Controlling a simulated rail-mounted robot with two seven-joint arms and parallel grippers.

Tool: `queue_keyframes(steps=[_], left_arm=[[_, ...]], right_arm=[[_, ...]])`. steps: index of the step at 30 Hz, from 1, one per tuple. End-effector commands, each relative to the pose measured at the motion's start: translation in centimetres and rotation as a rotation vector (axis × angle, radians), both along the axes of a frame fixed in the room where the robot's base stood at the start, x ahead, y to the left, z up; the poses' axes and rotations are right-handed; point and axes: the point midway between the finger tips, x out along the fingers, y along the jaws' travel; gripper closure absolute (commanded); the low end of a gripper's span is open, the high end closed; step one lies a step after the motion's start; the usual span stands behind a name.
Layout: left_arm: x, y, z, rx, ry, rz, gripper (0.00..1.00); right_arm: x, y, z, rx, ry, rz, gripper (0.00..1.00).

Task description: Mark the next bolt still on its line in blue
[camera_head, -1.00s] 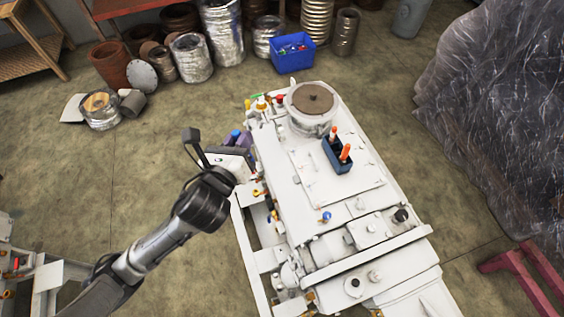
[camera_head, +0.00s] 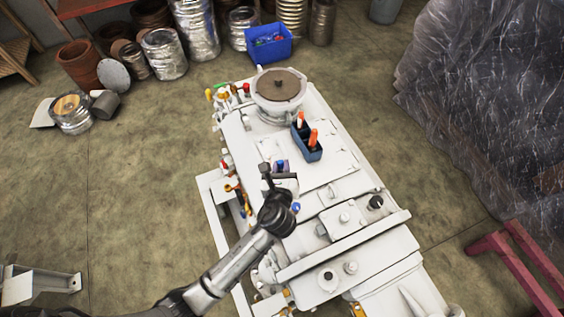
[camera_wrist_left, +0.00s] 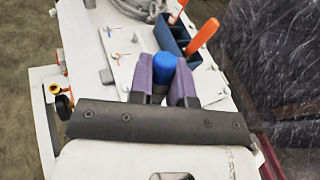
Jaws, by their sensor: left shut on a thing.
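My left gripper (camera_head: 281,165) is over the white machine (camera_head: 325,208), near the cover plate (camera_head: 325,160) with its small bolts. In the left wrist view its two purple fingers (camera_wrist_left: 164,82) are shut on a blue marker (camera_wrist_left: 164,64), whose rounded blue end shows between them. The marker's other end is hidden. Several bolts stand on the plate, such as a bolt (camera_wrist_left: 118,55) with a small orange mark left of the fingers. Their marks are too small to read fully. My right gripper is in neither view.
A dark blue holder (camera_head: 309,152) with two orange markers (camera_head: 313,138) stands on the plate, right of the gripper. A round flanged port (camera_head: 279,88) rises behind it. A blue bin (camera_head: 268,43) and metal cans lie on the floor behind. Plastic-wrapped goods (camera_head: 480,90) stand at right.

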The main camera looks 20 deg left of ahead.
Motion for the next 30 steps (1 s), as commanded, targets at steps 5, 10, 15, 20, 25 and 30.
queue_keyframes(steps=[5,10,15,20,25,30], left_arm=[[0.5,0.4,0.4,0.012,0.038,-0.001,1.00],[0.5,0.4,0.3,0.020,0.063,-0.003,1.00],[0.5,0.4,0.3,0.021,0.063,-0.003,1.00],[0.5,0.3,0.4,0.021,0.063,-0.003,1.00],[0.5,0.4,0.7,0.022,0.063,-0.005,1.00],[0.5,0.4,-0.8,0.022,0.064,-0.005,1.00]], right_arm=[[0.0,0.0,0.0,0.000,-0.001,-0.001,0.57],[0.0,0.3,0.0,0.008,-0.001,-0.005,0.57],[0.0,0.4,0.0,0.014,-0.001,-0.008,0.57],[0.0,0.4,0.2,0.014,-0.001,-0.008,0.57],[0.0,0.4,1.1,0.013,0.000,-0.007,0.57],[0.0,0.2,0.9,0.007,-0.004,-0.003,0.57]])
